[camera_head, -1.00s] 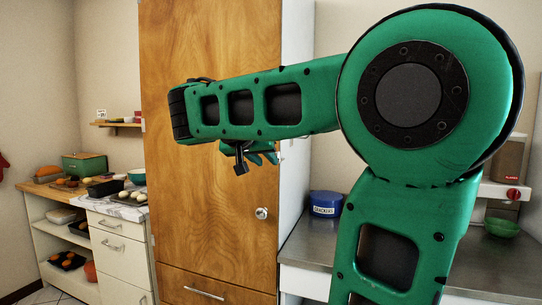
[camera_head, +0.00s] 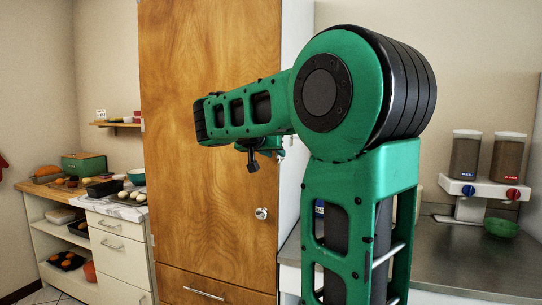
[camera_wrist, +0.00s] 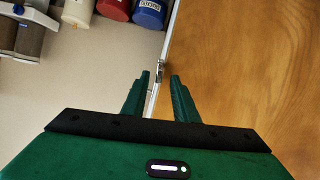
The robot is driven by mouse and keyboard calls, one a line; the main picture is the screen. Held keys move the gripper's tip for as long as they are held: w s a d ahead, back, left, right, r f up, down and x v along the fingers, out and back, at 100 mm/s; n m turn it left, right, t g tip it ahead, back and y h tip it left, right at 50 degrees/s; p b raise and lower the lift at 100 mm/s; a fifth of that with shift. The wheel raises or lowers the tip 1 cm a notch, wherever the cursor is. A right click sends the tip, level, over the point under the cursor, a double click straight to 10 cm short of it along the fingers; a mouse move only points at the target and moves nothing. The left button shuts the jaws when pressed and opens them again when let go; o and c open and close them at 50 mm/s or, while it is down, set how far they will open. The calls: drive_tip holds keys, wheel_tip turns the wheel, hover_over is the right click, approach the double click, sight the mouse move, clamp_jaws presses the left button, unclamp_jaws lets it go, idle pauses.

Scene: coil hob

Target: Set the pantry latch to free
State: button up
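The pantry is a tall wooden cabinet (camera_head: 215,190) with a round metal knob (camera_head: 262,213) on its door. A small metal latch (camera_wrist: 159,70) shows in the wrist view at the door's edge, beside the pale side panel. My gripper (camera_wrist: 160,77) is open, with one green fingertip on each side of the latch as seen from the wrist. I cannot tell whether either finger touches it, nor which setting the latch is in. In the head view my arm hides most of the gripper and the latch is too small to read.
Two dispensers (camera_head: 482,158) and a green bowl (camera_head: 501,228) stand on the metal counter (camera_head: 460,262) at right. White drawers (camera_head: 118,245) and shelves with food are at left. A long drawer handle (camera_head: 204,294) sits below the pantry door. Canisters (camera_wrist: 149,13) show in the wrist view.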

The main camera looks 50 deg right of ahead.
drive_tip(key=shift+d+f, duration=0.1)
drive_tip(key=shift+d, duration=0.05)
clamp_jaws()
drive_tip(key=shift+s+m+t, duration=0.1)
drive_tip(key=shift+m+t, duration=0.2)
drive_tip(key=shift+m, duration=0.2)
unclamp_jaws()
